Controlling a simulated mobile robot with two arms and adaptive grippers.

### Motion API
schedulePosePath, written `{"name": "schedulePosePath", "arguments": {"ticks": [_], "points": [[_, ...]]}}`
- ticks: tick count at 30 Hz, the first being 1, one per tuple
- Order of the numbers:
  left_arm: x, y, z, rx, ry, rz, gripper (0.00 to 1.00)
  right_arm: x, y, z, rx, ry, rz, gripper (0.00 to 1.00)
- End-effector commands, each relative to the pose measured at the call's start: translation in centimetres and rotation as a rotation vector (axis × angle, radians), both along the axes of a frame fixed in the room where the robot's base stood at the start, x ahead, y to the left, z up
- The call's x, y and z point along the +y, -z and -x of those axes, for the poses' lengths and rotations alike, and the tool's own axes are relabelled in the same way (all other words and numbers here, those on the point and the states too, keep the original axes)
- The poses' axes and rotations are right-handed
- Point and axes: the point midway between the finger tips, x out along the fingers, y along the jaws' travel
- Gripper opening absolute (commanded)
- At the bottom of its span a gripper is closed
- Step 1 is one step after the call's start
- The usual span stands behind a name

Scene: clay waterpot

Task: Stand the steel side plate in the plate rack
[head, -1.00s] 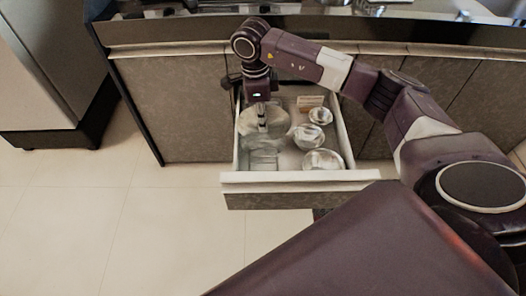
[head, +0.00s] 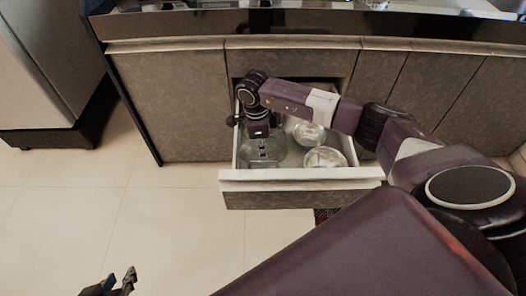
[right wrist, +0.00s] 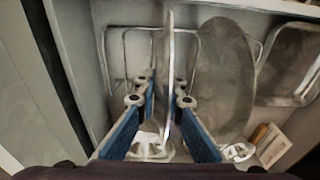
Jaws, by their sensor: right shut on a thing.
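The steel side plate (right wrist: 171,70) shows edge-on in the right wrist view, upright between the fingers of my right gripper (right wrist: 161,100), which is shut on it. In the head view my right gripper (head: 262,150) is down in the left part of the open drawer. The wire plate rack (right wrist: 104,50) lies around and beyond the plate in the right wrist view. I cannot tell whether the plate's lower edge rests in a slot. My left gripper (head: 121,283) is empty at the bottom left of the head view, with its fingers apart.
Another round grey plate (right wrist: 225,80) stands tilted just right of the held one. The drawer (head: 300,174) also holds bowls (head: 324,157) on its right side. Its wall is close on the left. The floor (head: 110,220) at left is clear.

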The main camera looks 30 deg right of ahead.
Motion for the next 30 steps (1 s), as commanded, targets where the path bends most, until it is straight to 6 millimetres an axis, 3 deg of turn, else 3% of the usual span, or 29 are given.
{"name": "schedulePosePath", "arguments": {"ticks": [16, 17, 21, 30], "points": [[-0.25, -0.45, -0.75, -0.036, 0.003, 0.008, 0.26, -0.01, 0.25, -0.04, -0.001, 0.001, 0.0, 0.0], [-0.27, -0.5, -0.8, -0.039, 0.003, 0.008, 0.26, -0.01, 0.28, -0.02, -0.001, 0.001, -0.001, 0.1], [-0.29, -0.51, -0.79, -0.039, 0.003, 0.008, 0.26, -0.01, 0.26, -0.02, 0.0, 0.001, 0.0, 0.25], [-0.3, -0.52, -0.77, -0.037, 0.004, 0.009, 0.26, -0.01, 0.22, 0.0, 0.0, 0.001, 0.0, 0.26]]}}
